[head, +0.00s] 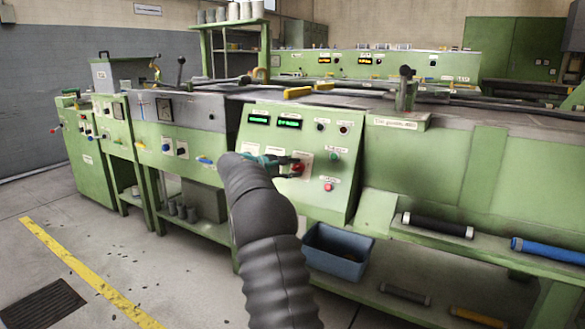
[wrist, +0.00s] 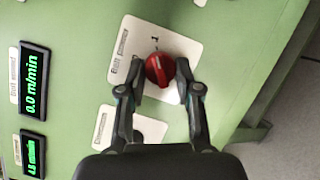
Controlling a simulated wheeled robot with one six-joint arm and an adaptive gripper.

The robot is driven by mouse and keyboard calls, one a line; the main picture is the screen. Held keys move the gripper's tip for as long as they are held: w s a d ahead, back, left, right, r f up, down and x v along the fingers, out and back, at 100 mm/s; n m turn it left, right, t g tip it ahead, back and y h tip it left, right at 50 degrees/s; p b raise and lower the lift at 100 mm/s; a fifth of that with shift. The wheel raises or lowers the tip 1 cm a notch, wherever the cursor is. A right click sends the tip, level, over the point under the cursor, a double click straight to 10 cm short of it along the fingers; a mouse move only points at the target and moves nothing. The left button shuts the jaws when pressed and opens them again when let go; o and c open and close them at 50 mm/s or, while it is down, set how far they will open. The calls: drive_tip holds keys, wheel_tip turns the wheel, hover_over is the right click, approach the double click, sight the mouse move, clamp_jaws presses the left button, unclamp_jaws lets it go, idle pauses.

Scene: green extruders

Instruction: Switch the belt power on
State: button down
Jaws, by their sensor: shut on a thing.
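The red rotary switch (head: 298,167) sits on a pale label plate on the sloped green control panel (head: 262,137). In the wrist view the red knob (wrist: 159,69) is between the two fingertips of my gripper (wrist: 161,76), on its plate (wrist: 126,48). My gripper (head: 279,161) reaches in from the left in the head view and is shut on the knob. The fingers hide part of the knob and of the plate, and the exact switch position is hard to read.
Green-lit displays (head: 289,123) sit at the panel's top; one display (wrist: 34,80) reads 0.0 m/min. A green button (head: 333,156) and a red button (head: 328,187) are close to the switch. A blue-grey bin (head: 337,252) stands below. The floor at left is mostly clear.

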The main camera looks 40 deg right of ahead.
drive_tip(key=shift+s+d+m, duration=0.1)
drive_tip(key=shift+m, duration=0.4)
drive_tip(key=c, duration=0.8)
unclamp_jaws()
drive_tip(key=shift+a+r, duration=0.1)
drive_tip(key=shift+a, duration=0.35)
drive_tip(key=v, duration=1.1)
drive_tip(key=shift+r, duration=0.15)
